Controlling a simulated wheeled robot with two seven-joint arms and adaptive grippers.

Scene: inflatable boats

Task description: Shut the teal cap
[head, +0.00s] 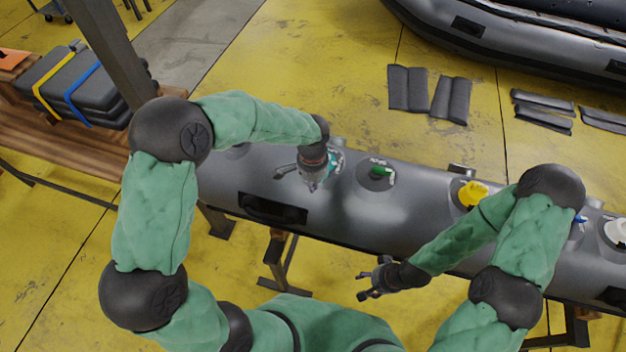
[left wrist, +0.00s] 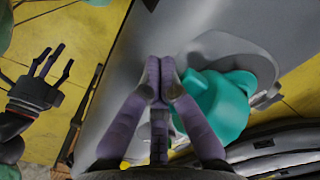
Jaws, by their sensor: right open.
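The teal cap (head: 335,161) is on a round valve base on top of the grey boat tube (head: 420,190). The left arm partly hides it in the head view. In the left wrist view the teal cap (left wrist: 222,100) shows large, just right of my left gripper's fingers (left wrist: 156,75). Those fingers are together with nothing seen between them. Whether they touch the cap, or how it sits on its base, I cannot tell. In the head view my left gripper (head: 308,182) is over the tube, beside the cap. My right gripper (head: 370,280) is open and empty in front of the tube.
A green cap (head: 381,171) and a yellow cap (head: 472,192) sit farther right along the tube, with a white cap (head: 617,232) near the edge. A black handle (head: 272,209) is on the tube's near side. Another boat (head: 520,40) lies behind.

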